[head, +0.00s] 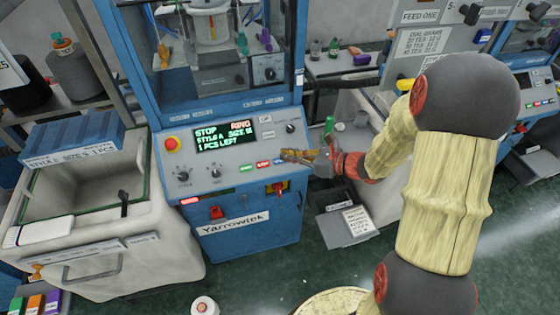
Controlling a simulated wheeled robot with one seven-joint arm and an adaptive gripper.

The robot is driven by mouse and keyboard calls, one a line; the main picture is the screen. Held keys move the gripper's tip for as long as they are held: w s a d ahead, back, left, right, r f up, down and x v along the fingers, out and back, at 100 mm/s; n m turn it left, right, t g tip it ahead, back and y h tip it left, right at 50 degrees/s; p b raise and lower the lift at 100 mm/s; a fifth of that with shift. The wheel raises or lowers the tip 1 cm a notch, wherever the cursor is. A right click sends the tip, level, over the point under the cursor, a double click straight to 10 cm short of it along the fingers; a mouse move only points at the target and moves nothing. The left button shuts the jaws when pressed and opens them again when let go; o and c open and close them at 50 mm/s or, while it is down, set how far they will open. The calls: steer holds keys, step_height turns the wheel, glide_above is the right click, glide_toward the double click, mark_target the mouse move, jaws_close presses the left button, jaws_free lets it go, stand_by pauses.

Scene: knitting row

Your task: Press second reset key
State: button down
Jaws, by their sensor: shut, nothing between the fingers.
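The blue knitting machine's control panel (225,150) faces me at the centre left. Its screen (225,134) shows green and red text, with "STOP" and "1 PCS LEFT" readable. A short row of keys runs below the screen: a green key (246,168), a red key (263,164) and a blue key (278,161). Key labels are too small to read. My gripper (284,154) is shut and empty, its tip at the right end of the key row by the blue key. I cannot tell whether it touches a key.
A red emergency button (171,143) sits on the panel's upper left, with knobs below. A grey bin (90,210) stands left. A white cone (205,306) is on the floor in front. Another machine (530,90) stands right.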

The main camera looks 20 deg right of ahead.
mark_target(280, 161)
steer(key=w+f+b, duration=0.2)
steer(key=f+b, duration=0.1)
steer(key=w+f+b, duration=0.1)
steer(key=w+f, duration=0.1)
steer(key=shift+f, duration=0.25)
steer(key=shift+w+f+b, duration=0.65)
steer(key=shift+w+f, duration=0.05)
steer(key=shift+f, duration=0.1)
stand_by(0.9)
steer(key=shift+w+f, duration=0.25)
steer(key=shift+w+f+b, duration=0.2)
steer(key=shift+f+b, duration=0.05)
steer(key=shift+b, duration=0.1)
stand_by(0.7)
stand_by(0.3)
steer(key=shift+s+r+p, duration=0.5)
steer(key=shift+r, duration=0.1)
